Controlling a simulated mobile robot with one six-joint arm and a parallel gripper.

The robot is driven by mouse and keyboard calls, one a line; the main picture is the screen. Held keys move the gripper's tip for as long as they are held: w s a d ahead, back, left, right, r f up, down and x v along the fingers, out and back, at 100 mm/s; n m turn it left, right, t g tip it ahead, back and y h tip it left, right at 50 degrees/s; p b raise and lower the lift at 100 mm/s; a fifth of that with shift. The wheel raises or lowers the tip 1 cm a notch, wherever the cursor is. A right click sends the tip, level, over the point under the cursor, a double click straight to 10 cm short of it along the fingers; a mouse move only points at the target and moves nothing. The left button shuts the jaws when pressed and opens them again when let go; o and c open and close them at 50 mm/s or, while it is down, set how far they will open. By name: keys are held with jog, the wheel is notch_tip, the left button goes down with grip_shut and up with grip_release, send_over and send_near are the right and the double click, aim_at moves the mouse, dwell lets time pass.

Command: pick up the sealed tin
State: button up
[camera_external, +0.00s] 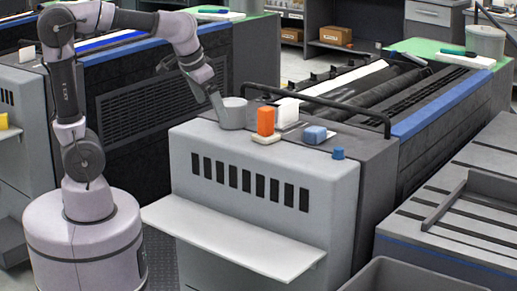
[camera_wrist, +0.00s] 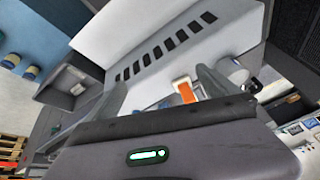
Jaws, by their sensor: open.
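A plain grey round container (camera_external: 233,114), which looks like the sealed tin, stands upright on the near printing unit's top, at its left back corner. My gripper (camera_external: 218,100) reaches down to it from the upper left. A fingertip overlaps the container's left side in this view, and I cannot tell whether they touch. In the wrist view my gripper (camera_wrist: 160,88) has its two grey fingers spread wide, with nothing clearly held between them.
The orange block also shows in the wrist view (camera_wrist: 184,91). A black rail (camera_external: 320,101) stands behind. A white shelf (camera_external: 235,240) juts out in front.

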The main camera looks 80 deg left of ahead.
jog(key=w+a+r+n+g+p, duration=0.1)
jog(key=w+a+r+n+p, duration=0.4)
jog(key=a, duration=0.3)
jog(key=n+g+p, duration=0.3)
jog(key=n+p, duration=0.2)
jog(key=n, duration=0.4)
send_over(232, 103)
jog(key=d, duration=0.4)
jog(key=f, duration=0.2)
jog(key=b+x, duration=0.3)
jog(key=x, duration=0.8)
jog(key=shift+w, duration=0.25)
jog(key=b+x, duration=0.2)
jog(key=x, duration=0.4)
jog(key=shift+w+a+f, duration=0.15)
jog(key=shift+c, duration=0.7)
jog(key=c, duration=1.8)
